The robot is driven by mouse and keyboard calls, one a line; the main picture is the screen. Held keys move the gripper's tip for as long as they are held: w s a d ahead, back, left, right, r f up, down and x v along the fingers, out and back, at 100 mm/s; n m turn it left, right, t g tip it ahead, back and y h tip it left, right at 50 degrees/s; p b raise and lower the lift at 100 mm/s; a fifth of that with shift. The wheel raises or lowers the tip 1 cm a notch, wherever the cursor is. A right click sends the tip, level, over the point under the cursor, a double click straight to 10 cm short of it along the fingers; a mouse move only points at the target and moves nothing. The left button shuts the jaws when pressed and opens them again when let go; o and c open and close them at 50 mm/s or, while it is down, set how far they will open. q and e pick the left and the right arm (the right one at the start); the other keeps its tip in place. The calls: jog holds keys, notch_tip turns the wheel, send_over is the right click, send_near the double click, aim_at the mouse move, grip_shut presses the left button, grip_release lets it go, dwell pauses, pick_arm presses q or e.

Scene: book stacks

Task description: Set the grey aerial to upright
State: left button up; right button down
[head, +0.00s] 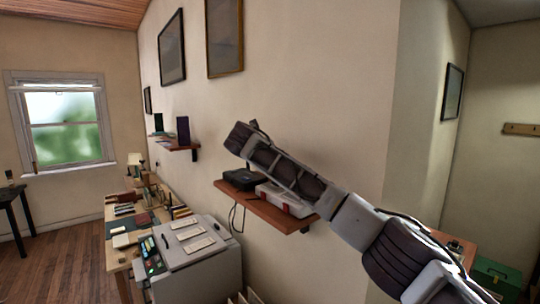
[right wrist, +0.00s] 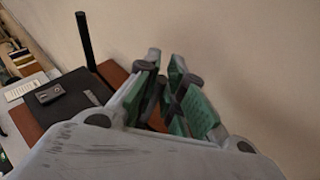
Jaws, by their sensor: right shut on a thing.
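The black router (head: 243,180) sits on a wooden wall shelf (head: 262,209). In the right wrist view the router (right wrist: 72,98) shows with a black aerial (right wrist: 84,42) standing upright at its far edge. My right gripper (right wrist: 168,82), with green pads, is beside the router, shut on the grey aerial. The pads and fingers hide nearly all of that aerial, and I cannot tell its tilt. In the head view my right arm reaches in from the lower right, above the shelf, and the fingers are not clear there. My left gripper is out of view.
A white box with a red mark (head: 285,199) sits right of the router under my arm. The wall is close behind the shelf. A grey printer (head: 187,253) and a cluttered desk (head: 118,262) stand at the lower left. A cable hangs below the shelf.

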jog(key=shift+w+a+g, duration=0.15)
jog(key=shift+w+g, duration=0.05)
jog(key=shift+g, duration=0.1)
dwell(0.4)
jog(key=c, duration=1.5)
grip_release()
jog(key=shift+s, duration=0.1)
jog(key=v, duration=1.2)
jog(key=shift+f, duration=0.15)
